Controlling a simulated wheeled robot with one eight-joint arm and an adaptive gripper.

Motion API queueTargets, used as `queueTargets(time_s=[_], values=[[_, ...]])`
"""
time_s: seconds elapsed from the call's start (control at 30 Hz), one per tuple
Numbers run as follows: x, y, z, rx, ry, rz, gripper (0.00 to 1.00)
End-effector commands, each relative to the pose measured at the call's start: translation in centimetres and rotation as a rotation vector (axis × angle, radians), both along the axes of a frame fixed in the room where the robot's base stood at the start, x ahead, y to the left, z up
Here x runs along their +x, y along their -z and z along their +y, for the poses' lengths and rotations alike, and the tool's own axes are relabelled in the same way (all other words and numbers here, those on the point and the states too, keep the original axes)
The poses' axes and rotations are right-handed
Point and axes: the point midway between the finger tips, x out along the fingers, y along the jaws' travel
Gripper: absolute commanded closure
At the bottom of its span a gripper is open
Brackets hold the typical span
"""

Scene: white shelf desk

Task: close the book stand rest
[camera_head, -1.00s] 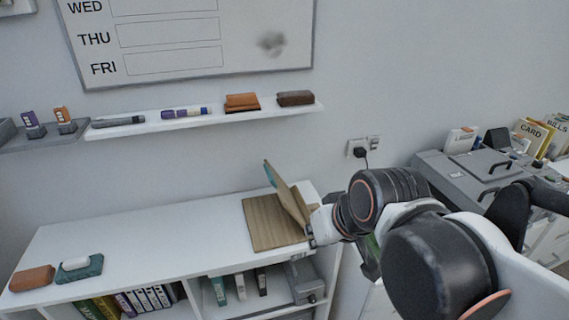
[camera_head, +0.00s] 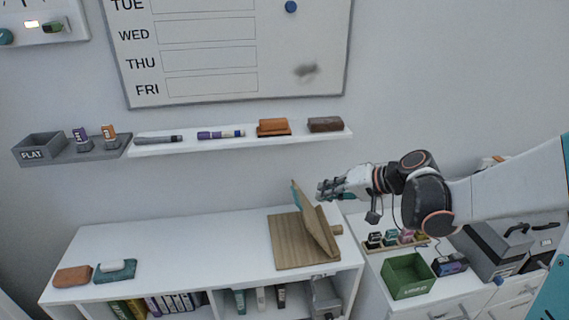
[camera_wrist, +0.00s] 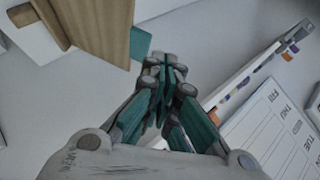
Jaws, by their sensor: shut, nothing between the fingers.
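The wooden book stand has a flat base (camera_head: 288,243) lying on the white shelf desk, near its right end. Its rest (camera_head: 319,228) is a raised wooden panel, tilted up from the base, with a teal edge showing on its left side. In the wrist view the wooden rest (camera_wrist: 98,28) fills the upper left, with a teal piece beside it. My gripper (camera_head: 322,190) is just above and right of the top of the rest, apart from it in the head view. Its fingers (camera_wrist: 165,68) are shut and empty.
Above is a wall ledge (camera_head: 240,136) with markers and erasers, under a whiteboard (camera_head: 230,45). Two erasers lie at the desk's left end. A green box (camera_head: 408,277) stands on the lower cabinet at right. The desk's middle (camera_head: 190,245) is clear.

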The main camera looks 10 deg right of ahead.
Motion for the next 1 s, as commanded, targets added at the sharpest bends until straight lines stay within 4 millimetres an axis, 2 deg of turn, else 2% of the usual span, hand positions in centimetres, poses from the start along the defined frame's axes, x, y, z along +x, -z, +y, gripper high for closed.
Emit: queueTargets(time_s=[0.03,0.2,0.3,0.4,0.5,0.63,1.0], values=[[1.0,0.3,-1.9,0.044,0.034,-0.009,1.00],[2.8,1.2,-6.4,0.179,0.116,-0.048,1.00],[3.3,1.5,-8.2,0.229,0.144,-0.066,1.00],[3.5,1.7,-9.2,0.257,0.159,-0.077,1.00],[3.7,1.9,-9.3,0.266,0.163,-0.081,1.00],[4.6,2.5,-8.4,0.266,0.162,-0.081,1.00],[9.6,5.1,-4.0,0.265,0.159,-0.080,1.00]])
